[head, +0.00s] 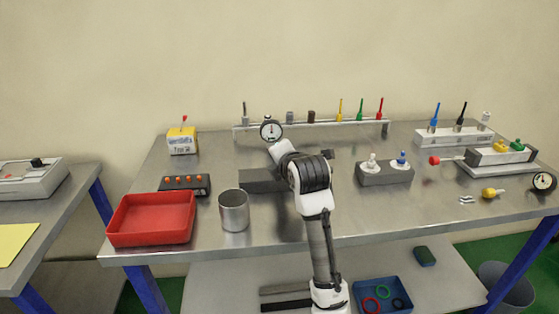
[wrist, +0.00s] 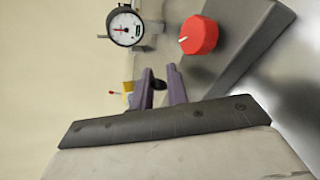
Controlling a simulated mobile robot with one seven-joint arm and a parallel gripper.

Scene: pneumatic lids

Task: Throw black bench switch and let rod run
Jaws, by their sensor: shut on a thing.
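My gripper (wrist: 161,78) shows in the wrist view with its two purple fingers closed on a small black piece (wrist: 159,85), which looks like the black bench switch; the fingers hide most of it. In the head view my arm hides the gripper and the switch, over a dark grey block (head: 262,180) in the middle of the bench. A red round knob (wrist: 198,35) with a white mark sits on the dark block beside the fingers. A rod with a red end (head: 434,160) sticks out to the left of a grey cylinder unit (head: 500,157) at the right.
A dial gauge (head: 271,130) stands behind my arm and shows in the wrist view (wrist: 125,26). A metal cup (head: 234,212) and red tray (head: 150,220) are at the left front. A grey block with white and blue switches (head: 385,175) stands right of my arm.

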